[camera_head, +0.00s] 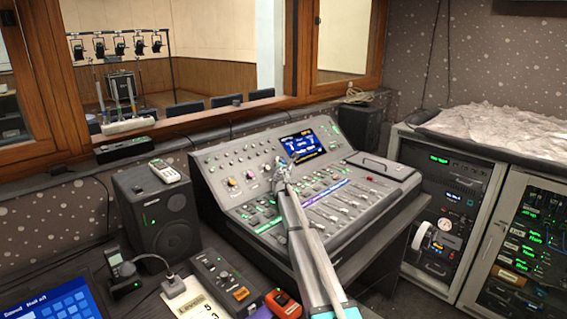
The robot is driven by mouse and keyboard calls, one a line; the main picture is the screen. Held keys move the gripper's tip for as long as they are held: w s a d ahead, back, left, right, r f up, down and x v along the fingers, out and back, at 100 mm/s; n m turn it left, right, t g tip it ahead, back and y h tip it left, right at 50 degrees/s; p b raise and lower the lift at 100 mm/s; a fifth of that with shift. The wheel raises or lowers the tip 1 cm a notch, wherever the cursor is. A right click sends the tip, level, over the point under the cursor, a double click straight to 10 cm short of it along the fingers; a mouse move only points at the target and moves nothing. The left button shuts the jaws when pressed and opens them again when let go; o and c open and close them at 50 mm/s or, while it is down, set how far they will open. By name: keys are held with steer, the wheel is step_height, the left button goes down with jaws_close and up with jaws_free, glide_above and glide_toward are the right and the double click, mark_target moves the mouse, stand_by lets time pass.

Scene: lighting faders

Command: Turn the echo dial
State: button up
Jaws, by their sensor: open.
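The mixing console (262,232) stands on the desk in the middle of the view, with a tilted panel of small knobs, faders and lit buttons. Two larger dials show on its left half, a yellowish one (232,182) and a pinkish one (249,175). Labels are too small to read, so I cannot tell which is the echo dial. My gripper (281,168) is over the upper middle of the panel, just right of these dials and below the lit screen. It is small in view, open, and holds nothing I can see. My arm hides part of the faders.
The console's blue screen (302,144) rises behind my gripper. A black speaker (158,214) with a handset (165,171) on it stands at the left. A small black box (225,281) and an orange device (283,304) lie in front. Equipment racks (447,196) stand at the right.

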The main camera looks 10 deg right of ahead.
steer(key=shift+w+d, duration=0.2)
steer(key=shift+w, duration=0.8)
jaws_close()
